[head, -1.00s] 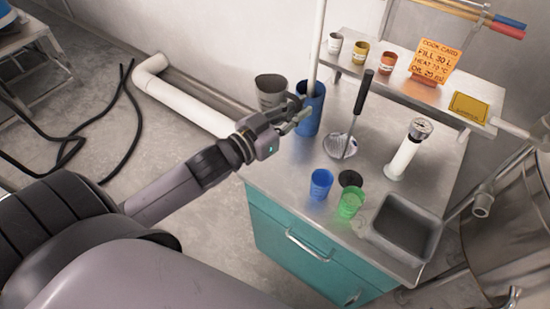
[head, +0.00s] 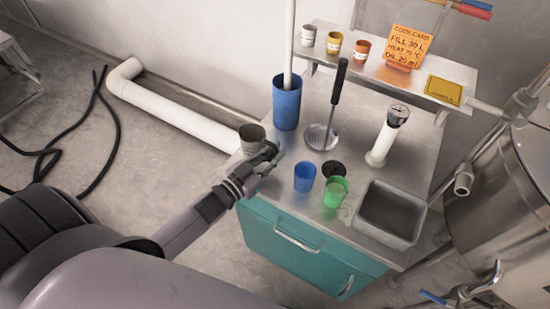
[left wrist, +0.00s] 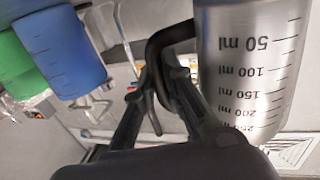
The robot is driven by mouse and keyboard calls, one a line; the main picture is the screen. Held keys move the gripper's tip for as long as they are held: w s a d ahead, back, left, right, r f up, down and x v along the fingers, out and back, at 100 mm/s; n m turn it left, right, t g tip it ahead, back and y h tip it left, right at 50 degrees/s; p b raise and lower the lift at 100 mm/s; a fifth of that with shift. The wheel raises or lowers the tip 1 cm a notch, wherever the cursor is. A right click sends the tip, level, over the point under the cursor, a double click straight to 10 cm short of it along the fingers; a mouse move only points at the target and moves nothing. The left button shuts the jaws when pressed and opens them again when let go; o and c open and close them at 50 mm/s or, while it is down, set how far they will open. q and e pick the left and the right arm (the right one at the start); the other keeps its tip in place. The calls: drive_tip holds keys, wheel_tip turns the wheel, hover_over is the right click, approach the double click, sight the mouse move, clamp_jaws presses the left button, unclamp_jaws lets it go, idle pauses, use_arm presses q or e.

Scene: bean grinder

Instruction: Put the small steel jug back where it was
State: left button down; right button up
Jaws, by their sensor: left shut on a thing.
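The small steel jug (head: 252,136) is at the left edge of the steel counter (head: 300,222), left of and nearer than the tall blue container. My left gripper (head: 268,155) is shut on its dark handle. In the left wrist view the jug (left wrist: 248,65) shows millilitre marks, and the fingers (left wrist: 165,85) close around the handle. The gripper partly hides the jug's lower part in the head view, so I cannot tell whether it touches the counter. My right gripper is not in view.
A tall blue container (head: 287,105), a blue cup (head: 304,177), a green cup (head: 335,192), a ladle (head: 322,135) and a white cylinder (head: 388,138) stand on the counter. A grey basin (head: 392,212) is at right. A shelf (head: 440,88) holds small cups and cards.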

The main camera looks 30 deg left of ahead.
use_arm(q)
drive_tip(key=shift+f, duration=1.05)
drive_tip(key=c, duration=1.7)
unclamp_jaws()
drive_tip(key=shift+f, duration=0.15)
drive_tip(key=shift+s, duration=0.2)
drive_tip(key=shift+b+v, duration=0.9)
drive_tip(key=shift+v, duration=4.95)
